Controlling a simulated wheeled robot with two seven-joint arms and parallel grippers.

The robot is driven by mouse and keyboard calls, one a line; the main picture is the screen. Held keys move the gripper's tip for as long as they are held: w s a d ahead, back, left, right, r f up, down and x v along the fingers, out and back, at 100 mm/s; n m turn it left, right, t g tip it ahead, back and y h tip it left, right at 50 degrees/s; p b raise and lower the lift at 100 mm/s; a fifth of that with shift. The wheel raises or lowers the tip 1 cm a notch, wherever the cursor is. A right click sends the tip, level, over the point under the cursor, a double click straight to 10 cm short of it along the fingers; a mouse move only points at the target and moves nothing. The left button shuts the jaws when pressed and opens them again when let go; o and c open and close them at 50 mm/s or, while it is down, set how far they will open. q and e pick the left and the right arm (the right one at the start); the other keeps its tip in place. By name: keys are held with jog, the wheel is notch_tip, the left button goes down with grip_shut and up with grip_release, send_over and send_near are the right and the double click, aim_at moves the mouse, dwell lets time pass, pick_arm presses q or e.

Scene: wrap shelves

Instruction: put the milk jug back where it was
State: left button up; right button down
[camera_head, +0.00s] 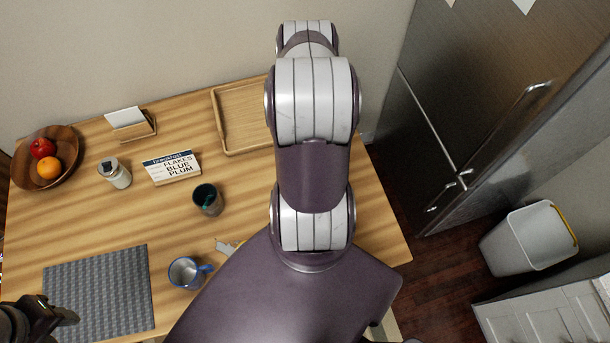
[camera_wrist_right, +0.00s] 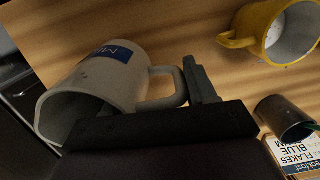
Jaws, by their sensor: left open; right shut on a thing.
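The milk jug (camera_wrist_right: 110,75) is pale grey-beige with a blue label, seen in the right wrist view. It looks tilted, its open mouth toward the lower left of that picture. My right gripper (camera_wrist_right: 195,85) is shut on the jug at its handle; the hold is partly hidden by the gripper body. The jug is not seen in the head view, where my right arm covers the middle. My left gripper (camera_head: 62,318) is open and empty at the lower left, by the grey placemat (camera_head: 100,290).
A wooden tray (camera_head: 230,120) lies at the back, partly behind my arm. The table also holds a blue-rimmed mug (camera_head: 185,273), a dark cup (camera_head: 208,200), a breakfast sign (camera_head: 172,168), a jar (camera_head: 115,173) and a fruit bowl (camera_head: 65,170). A yellow mug (camera_wrist_right: 270,30) shows in the wrist view.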

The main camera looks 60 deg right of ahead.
jog(key=shift+w+f, duration=0.35)
jog(key=shift+w, duration=0.05)
jog(key=shift+w+f, duration=0.1)
jog(key=shift+f, duration=0.05)
notch_tip(320, 180, down, 4)
jog(key=b, duration=0.4)
jog(key=shift+f+b, duration=0.1)
jog(key=shift+b, duration=0.25)
jog(key=shift+r+p, duration=0.3)
jog(key=shift+f, duration=0.2)
jog(key=shift+c, duration=1.7)
grip_release()
jog(key=shift+r, duration=0.15)
